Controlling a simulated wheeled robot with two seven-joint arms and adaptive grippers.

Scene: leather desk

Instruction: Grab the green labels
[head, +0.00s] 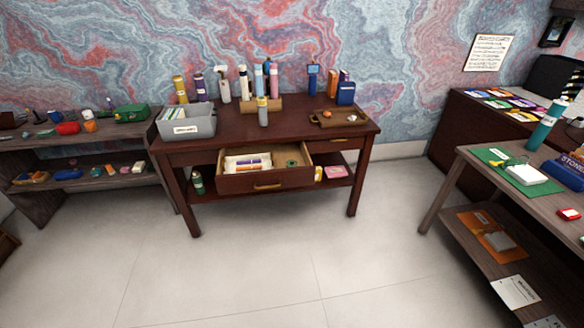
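I cannot clearly make out anything as green labels. The open drawer (262,183) of the dark red desk holds white packs (247,162) with purple and yellow marks, too small to read. Several coloured cards (499,103) lie on the dark cabinet at the right, and their details are too small to tell. A green mat (508,168) lies on the right table with a white block on it. Neither of my grippers is in view.
The desk (232,128) carries a grey bin (187,122), several bottles and a brown tray (338,118). A shelf (80,135) with small items stands at the left. The right table (462,157) has a teal bottle (546,125). The floor (290,265) in front is clear.

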